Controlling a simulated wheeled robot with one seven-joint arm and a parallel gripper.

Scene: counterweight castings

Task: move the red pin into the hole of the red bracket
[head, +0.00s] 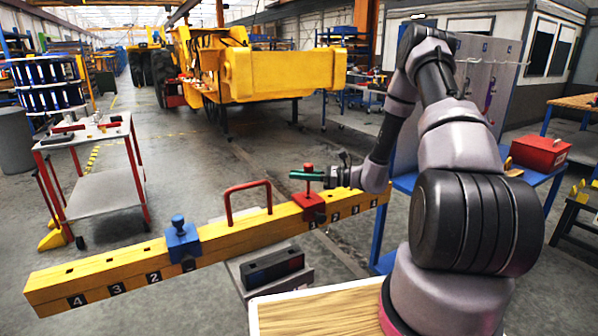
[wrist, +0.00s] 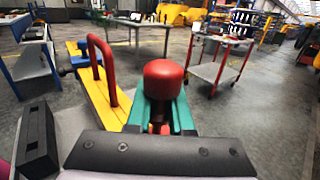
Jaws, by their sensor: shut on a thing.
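The red pin (head: 308,168) stands upright between the green fingers of my gripper (head: 307,175), its round head above them. In the wrist view, the pin's red head (wrist: 163,80) sits between the green fingers (wrist: 165,118), which are shut on it. The red bracket (head: 312,204) is on the right half of the yellow beam (head: 150,262), directly below my gripper. I cannot tell whether the pin's lower end is inside the bracket's hole; the fingers and viewing angle hide it.
A blue bracket (head: 183,243) with a blue pin (head: 178,223) sits on the beam's left half. A red handle (head: 233,190) rises between the brackets. A black holder (head: 272,268) stands in front of the beam. A red-legged cart (head: 95,192) stands at left.

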